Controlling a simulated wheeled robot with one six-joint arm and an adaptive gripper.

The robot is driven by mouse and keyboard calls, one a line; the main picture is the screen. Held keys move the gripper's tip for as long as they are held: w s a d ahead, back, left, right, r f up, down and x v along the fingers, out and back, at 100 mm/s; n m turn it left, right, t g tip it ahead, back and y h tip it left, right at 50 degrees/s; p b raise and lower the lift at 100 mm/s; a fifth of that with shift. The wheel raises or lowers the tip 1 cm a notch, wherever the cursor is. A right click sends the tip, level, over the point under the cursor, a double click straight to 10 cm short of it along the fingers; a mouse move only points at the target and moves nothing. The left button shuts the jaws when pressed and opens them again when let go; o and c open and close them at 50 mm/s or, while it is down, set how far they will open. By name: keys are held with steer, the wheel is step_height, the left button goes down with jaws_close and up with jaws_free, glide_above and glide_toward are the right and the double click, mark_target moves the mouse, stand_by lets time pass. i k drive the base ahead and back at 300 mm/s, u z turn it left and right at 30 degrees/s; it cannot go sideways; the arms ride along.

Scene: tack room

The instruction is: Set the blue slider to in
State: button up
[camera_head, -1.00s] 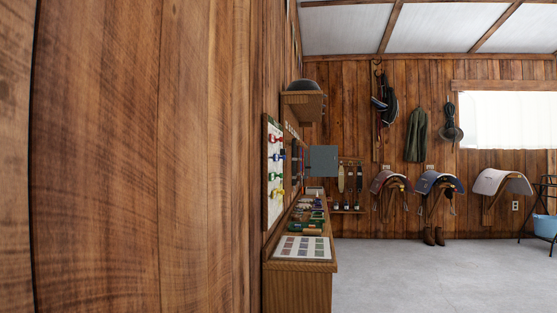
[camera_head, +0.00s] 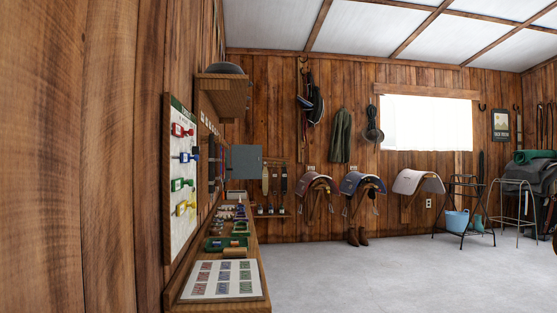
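A white board (camera_head: 178,150) hangs on the wooden wall at the left, seen at a steep angle. Coloured pieces sit on it one above another: red (camera_head: 181,130) at the top, then the blue slider (camera_head: 188,157), then green (camera_head: 181,184), then yellow (camera_head: 185,206) at the bottom. The blue piece appears to stand out from the board's face. From this angle I cannot tell its setting. My gripper is not in view.
A wooden counter (camera_head: 258,290) runs along the wall below the board, with a chart sheet (camera_head: 222,280) and several small items. A shelf (camera_head: 222,92) juts out above. Saddles hang on the far wall.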

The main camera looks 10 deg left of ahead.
mark_target(186, 158)
steer(key=z, duration=0.25)
steer(key=i, duration=1.4)
steer(key=u, duration=0.2)
